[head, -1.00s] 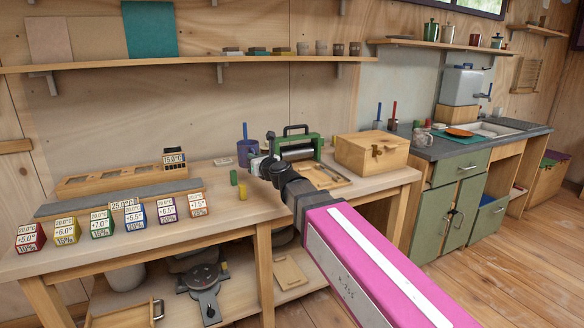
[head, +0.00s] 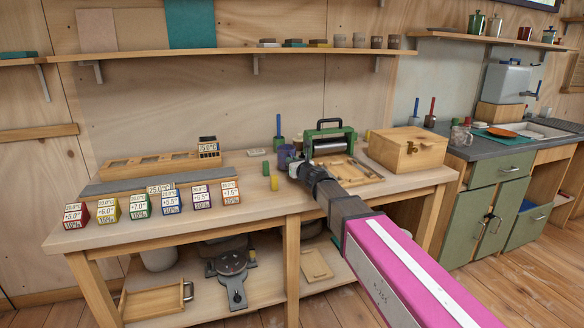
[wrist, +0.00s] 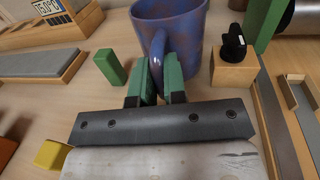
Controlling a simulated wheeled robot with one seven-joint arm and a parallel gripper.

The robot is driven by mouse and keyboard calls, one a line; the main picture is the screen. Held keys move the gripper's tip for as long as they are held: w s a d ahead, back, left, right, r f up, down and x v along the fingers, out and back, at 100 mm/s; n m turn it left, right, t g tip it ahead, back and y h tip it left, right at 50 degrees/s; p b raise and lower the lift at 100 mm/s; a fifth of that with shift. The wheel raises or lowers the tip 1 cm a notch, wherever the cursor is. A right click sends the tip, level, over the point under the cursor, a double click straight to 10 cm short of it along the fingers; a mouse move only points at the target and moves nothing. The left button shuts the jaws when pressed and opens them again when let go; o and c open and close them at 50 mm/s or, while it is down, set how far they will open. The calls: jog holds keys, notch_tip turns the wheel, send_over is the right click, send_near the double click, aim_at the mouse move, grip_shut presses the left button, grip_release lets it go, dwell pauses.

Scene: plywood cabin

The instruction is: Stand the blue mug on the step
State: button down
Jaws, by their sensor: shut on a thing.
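The blue mug (head: 285,155), a mottled purplish blue, stands upright at the back of the workbench, partly hidden by my gripper (head: 298,168). In the wrist view the mug (wrist: 190,35) fills the upper middle. There my gripper (wrist: 161,82) has its green-padded fingers shut on the mug's handle (wrist: 157,62). The mug's base is hidden, so I cannot tell whether it touches the bench. A low grey-topped step (head: 125,186) runs along the bench to the left, and its end also shows in the wrist view (wrist: 40,65).
A green block (head: 266,168) and a yellow block (head: 274,183) stand left of my gripper. Several coloured label cubes (head: 172,200) line the front of the step, with a wooden rack (head: 150,167) behind. A green-framed roller press (head: 328,143) and wooden box (head: 408,150) are right.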

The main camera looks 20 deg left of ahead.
jog(key=shift+f, duration=0.8)
jog(key=c, duration=1.2)
grip_release()
jog(key=shift+f, duration=0.15)
jog(key=shift+s, duration=0.1)
